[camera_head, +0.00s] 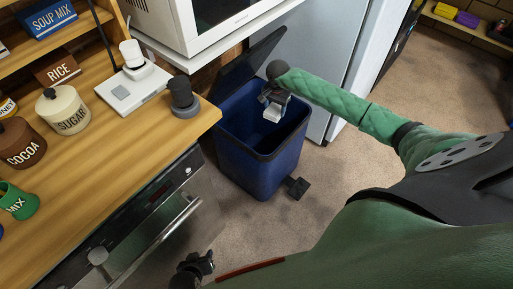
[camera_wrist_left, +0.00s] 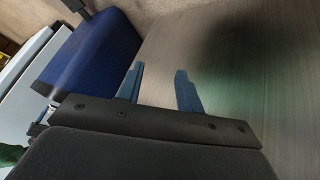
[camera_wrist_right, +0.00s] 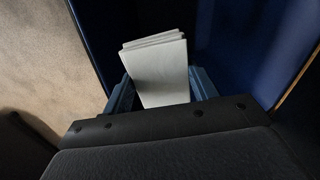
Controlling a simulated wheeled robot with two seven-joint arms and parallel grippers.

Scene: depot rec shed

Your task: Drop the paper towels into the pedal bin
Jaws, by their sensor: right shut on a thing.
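The blue pedal bin (camera_head: 238,160) stands on the floor beside the counter, its dark lid (camera_head: 250,60) raised and its pedal (camera_head: 297,187) at the front. My right gripper (camera_head: 270,98) is over the bin's opening, shut on a white stack of paper towels (camera_head: 273,112). In the right wrist view the folded towels (camera_wrist_right: 158,68) stand between the fingers, with the bin's blue inner wall (camera_wrist_right: 245,45) around them. My left gripper (camera_head: 196,265) is low in front of the counter. In the left wrist view its fingers (camera_wrist_left: 159,80) are apart and empty, with the bin (camera_wrist_left: 88,55) beyond.
A wooden counter (camera_head: 110,165) with canisters, a white device (camera_head: 133,88) and a dark round object (camera_head: 183,97) is left of the bin. A microwave (camera_head: 215,22) is above and behind. A fridge (camera_head: 315,55) stands behind right. The floor (camera_head: 290,225) in front is clear.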

